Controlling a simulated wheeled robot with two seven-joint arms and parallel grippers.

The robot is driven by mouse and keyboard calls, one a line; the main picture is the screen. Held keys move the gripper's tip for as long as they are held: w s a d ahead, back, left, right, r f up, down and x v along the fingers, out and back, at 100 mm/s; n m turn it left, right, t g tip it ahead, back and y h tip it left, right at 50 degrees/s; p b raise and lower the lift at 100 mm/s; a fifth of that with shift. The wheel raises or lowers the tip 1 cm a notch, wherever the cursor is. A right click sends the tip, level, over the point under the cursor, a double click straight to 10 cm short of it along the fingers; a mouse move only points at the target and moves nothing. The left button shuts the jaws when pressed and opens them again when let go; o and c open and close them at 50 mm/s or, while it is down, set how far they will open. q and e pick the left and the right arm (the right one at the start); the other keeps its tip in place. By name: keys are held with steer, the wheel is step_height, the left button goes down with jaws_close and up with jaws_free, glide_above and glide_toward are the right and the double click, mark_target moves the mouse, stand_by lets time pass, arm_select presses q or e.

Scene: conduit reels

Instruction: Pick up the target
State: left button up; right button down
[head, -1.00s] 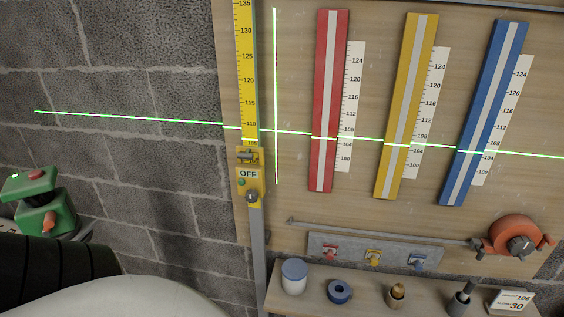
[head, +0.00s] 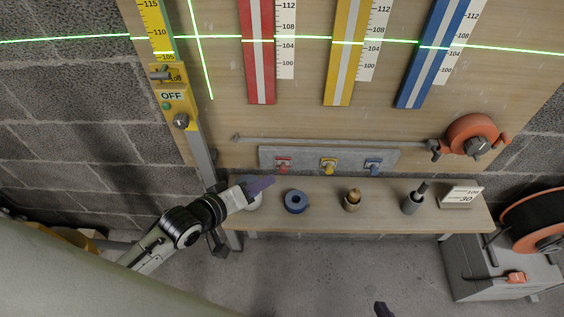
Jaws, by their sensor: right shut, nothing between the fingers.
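No thing in view is plainly marked as the target. On the wooden shelf (head: 330,212) stand a white jar (head: 254,205), a blue ring-shaped roll (head: 295,202), a brass-coloured piece (head: 352,200), a grey cylinder with a dark rod (head: 414,200) and a white card reading 106 and 30 (head: 461,196). My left gripper (head: 264,185) is over the jar and hides most of it; I cannot tell whether its purple fingers are apart or touch the jar. My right gripper (head: 383,309) shows only as a dark fingertip at the bottom edge, shut and empty, away from the shelf.
Behind the shelf, a wooden board carries red (head: 260,60), yellow (head: 350,60) and blue (head: 428,60) strips, a yellow scale post (head: 172,95) marked OFF, and an orange reel (head: 472,134). A large reel (head: 540,215) stands at right on a grey box (head: 500,270).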

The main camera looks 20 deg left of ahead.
arm_select(q)
glide_toward(282, 170)
steer(key=w+f, duration=0.2)
steer(key=w, duration=0.1)
steer(key=x, duration=0.2)
steer(key=b+x, duration=0.1)
steer(key=x, duration=0.2)
steer(key=shift+d, duration=0.45)
jaws_close()
